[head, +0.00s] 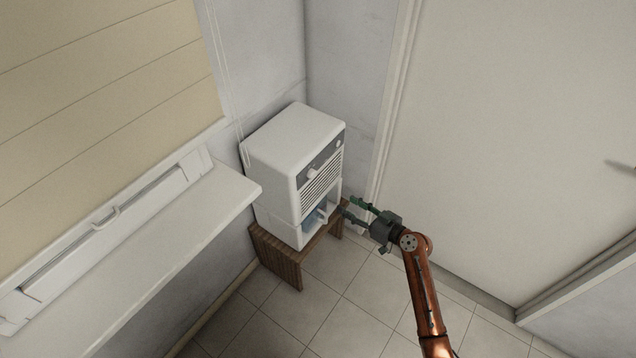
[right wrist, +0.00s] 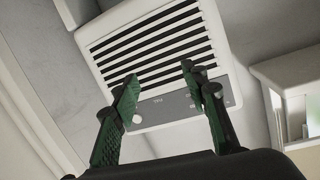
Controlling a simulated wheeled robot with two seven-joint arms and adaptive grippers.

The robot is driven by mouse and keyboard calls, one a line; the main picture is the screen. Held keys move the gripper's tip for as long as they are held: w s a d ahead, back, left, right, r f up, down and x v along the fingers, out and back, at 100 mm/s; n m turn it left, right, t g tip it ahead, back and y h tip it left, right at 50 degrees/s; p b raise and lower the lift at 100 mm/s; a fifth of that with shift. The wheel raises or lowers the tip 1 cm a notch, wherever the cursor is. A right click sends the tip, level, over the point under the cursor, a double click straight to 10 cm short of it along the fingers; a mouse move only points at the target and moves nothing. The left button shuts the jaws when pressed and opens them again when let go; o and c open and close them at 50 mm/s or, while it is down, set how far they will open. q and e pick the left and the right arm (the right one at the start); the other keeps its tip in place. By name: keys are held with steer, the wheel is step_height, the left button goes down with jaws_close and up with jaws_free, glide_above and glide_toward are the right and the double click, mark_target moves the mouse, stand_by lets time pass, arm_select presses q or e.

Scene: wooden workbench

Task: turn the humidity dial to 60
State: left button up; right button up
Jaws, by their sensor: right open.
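A white dehumidifier (head: 275,150) stands in the corner with a dark control strip (head: 322,161) along its upper front. A white knob (head: 311,174) sticks out at the strip's left end, and a smaller round part (head: 338,143) sits at its right end. The dial markings are too small to read. My right gripper (head: 348,207) is open and empty, in front of the unit's lower right, apart from the knob. In the right wrist view the control strip (right wrist: 165,107) appears below the grille, behind the spread fingers (right wrist: 158,75). My left gripper is out of view.
The unit rests on a low wooden stand (head: 276,256). A bluish water tank (head: 313,219) shows in its lower front opening. A white sill (head: 190,232) juts out at the left, and a large white door (head: 510,130) is at the right. The tiled floor in front is clear.

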mark_target(314, 176)
steer(key=w+a+r+n+y+b, duration=0.1)
steer(key=a+r, duration=0.2)
steer(key=w+a+r+n+y+b, duration=0.1)
steer(key=w+a+r, duration=0.1)
steer(key=a+r, duration=0.1)
steer(key=w+a+r+n+y+b, duration=0.1)
steer(key=a+r, duration=0.2)
steer(key=a, duration=0.1)
steer(key=shift+w+r, duration=0.1)
steer(key=shift+w, duration=0.05)
steer(key=shift+w+a, duration=0.35)
steer(key=shift+a, duration=0.1)
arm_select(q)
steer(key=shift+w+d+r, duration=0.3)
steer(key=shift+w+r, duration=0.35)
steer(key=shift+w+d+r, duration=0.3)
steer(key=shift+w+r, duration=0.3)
arm_select(e)
steer(key=shift+c, duration=0.7)
jaws_close()
